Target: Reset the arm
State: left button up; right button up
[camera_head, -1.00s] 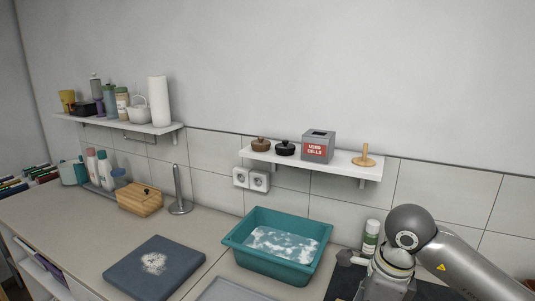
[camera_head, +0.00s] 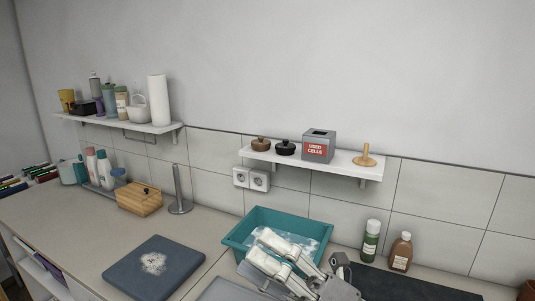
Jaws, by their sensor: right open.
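My right gripper (camera_head: 262,249) is in the lower middle of the head view. Its two pale fingers are spread apart and point up and to the left. Nothing shows between them. They overlap the teal basin (camera_head: 234,241) in the picture and hide part of its inside and front. I cannot tell whether they are above the basin or inside it. Part of my right arm (camera_head: 340,287) shows at the bottom edge, right of the gripper. My left gripper is not in view.
A green bottle (camera_head: 371,241) and a brown bottle (camera_head: 401,252) stand by the wall, right of the basin. A dark mat (camera_head: 415,285) lies before them. A dark board (camera_head: 150,268) lies at left. A wall shelf (camera_head: 345,163) holds a grey box (camera_head: 318,146).

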jog(key=w+d+f+m+t+h, duration=0.4)
jog(key=d+m+t+h, duration=0.35)
jog(key=m, duration=0.45)
jog(key=w+d+f+m+t+h, duration=0.4)
jog(key=d+m+t+h, duration=0.2)
jog(key=m+h, duration=0.4)
jog(key=s+d+f+m+g+h, duration=0.25)
jog(key=d+f+m, duration=0.2)
jog(key=f, duration=0.35)
jog(key=s+d+f+m+g+h, duration=0.1)
jog(key=d+f+m+g+h, duration=0.3)
jog(key=f, duration=0.3)
jog(key=s+f+m+g+y, duration=0.2)
jog(key=s+f+m+g, duration=0.2)
jog(key=s+f+g, duration=1.1)
jog(key=s+f+t+b, duration=0.1)
jog(key=s+f+b, duration=0.25)
jog(key=f, duration=1.25)
jog(key=s+f+t+b, duration=0.15)
jog(key=s+f, duration=0.25)
jog(key=f, duration=1.3)
pick_arm(q)
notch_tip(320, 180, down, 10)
jog(key=b, duration=0.5)
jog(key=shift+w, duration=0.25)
pick_arm(e)
jog(key=s+d+f+g, duration=0.1)
jog(key=s+d+f, duration=0.1)
jog(key=s+f, duration=1.5)
notch_tip(320, 180, down, 4)
